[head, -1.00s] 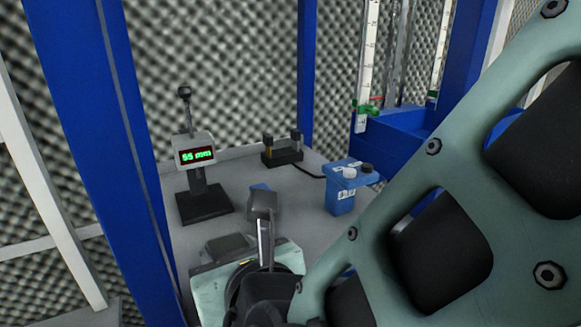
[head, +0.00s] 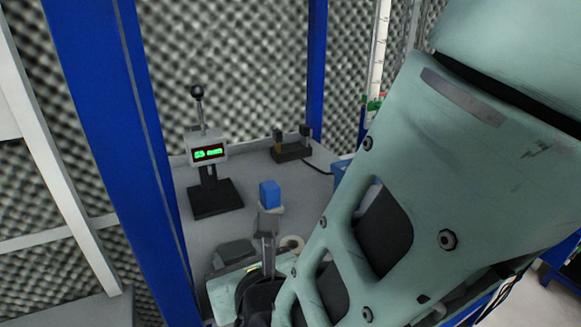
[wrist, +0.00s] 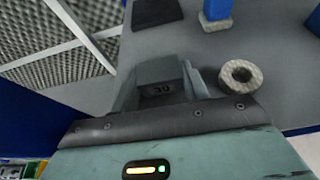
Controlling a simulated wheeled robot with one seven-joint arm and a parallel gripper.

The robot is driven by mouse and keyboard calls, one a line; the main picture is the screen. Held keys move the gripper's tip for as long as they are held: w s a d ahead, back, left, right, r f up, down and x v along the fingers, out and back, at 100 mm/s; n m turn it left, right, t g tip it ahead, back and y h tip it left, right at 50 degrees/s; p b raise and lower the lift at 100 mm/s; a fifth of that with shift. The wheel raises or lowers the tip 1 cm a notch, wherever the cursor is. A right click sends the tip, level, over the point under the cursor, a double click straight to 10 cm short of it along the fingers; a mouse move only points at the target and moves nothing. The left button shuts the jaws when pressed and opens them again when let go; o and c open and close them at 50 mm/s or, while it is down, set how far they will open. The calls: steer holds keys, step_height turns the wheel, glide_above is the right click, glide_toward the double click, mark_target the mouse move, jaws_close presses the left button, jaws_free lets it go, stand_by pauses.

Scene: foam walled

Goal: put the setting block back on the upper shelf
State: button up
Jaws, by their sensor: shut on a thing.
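My gripper (head: 252,250) is low over the grey surface in the head view, partly hidden by my arm. In the wrist view my gripper (wrist: 165,88) is shut on a dark grey block (wrist: 160,90) with a mark that looks like "30"; I take it to be the setting block. The grey surface (head: 190,235) lies below and beyond it, between blue posts. I cannot tell whether the block touches this surface, or whether this is the upper shelf.
A gauge with a green display (head: 208,153) stands on a black base behind my gripper. A blue block (head: 270,194) stands just beyond the gripper, and a pale ring (wrist: 240,78) lies close on its right. A dark fixture (head: 291,150) is at the back. A blue post (head: 120,150) rises at left.

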steer(key=o, duration=1.3)
steer(key=shift+c, duration=0.2)
